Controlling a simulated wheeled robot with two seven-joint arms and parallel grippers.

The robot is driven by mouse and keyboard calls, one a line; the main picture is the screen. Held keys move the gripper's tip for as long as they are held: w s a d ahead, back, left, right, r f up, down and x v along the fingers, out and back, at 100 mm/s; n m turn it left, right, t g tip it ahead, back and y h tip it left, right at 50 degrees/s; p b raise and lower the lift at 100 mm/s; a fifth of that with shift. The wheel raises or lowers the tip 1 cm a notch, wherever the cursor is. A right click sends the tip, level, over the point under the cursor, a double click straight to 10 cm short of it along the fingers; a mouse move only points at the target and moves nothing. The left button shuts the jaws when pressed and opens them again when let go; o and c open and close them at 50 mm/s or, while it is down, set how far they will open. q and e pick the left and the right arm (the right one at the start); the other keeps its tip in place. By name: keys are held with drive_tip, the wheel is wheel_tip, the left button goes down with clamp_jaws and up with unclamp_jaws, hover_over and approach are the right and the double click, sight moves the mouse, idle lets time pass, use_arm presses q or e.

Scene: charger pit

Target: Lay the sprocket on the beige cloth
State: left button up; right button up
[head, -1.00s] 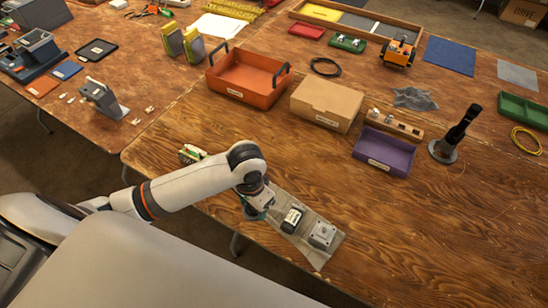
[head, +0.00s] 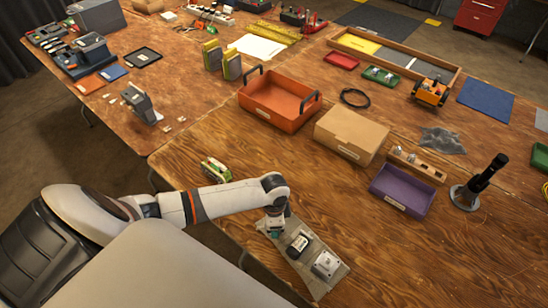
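The beige cloth (head: 316,287) lies near the front edge of the table, looking greyish beige. A black item with a white label (head: 299,245) and a grey metal block (head: 325,265) lie on it. My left gripper (head: 273,231) points down at the cloth's far left end, beside the black item. A small teal patch shows at its fingers; I cannot tell whether it is a held thing or part of the gripper. The fingers are too small and hidden to read. I cannot make out a sprocket. My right gripper is not in view.
A green and white pack (head: 215,169) lies behind my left forearm. An orange bin (head: 275,107), a cardboard box (head: 350,132), a purple tray (head: 402,192) and a black upright tool on a round base (head: 480,183) stand farther back. The table right of the cloth is clear.

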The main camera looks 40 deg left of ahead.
use_arm(q)
drive_tip(key=shift+f, duration=0.7)
drive_tip(key=shift+f, duration=0.45)
drive_tip(key=shift+s+f, duration=0.1)
drive_tip(key=shift+f, duration=0.1)
drive_tip(key=c, duration=0.3)
drive_tip(key=o, duration=1.2)
drive_tip(key=shift+s, duration=0.1)
drive_tip(key=shift+o, duration=0.9)
drive_tip(key=shift+s+f, duration=0.1)
wheel_tip(320, 180, up, 14)
drive_tip(key=shift+w+f, duration=0.2)
drive_tip(key=shift+w, duration=0.1)
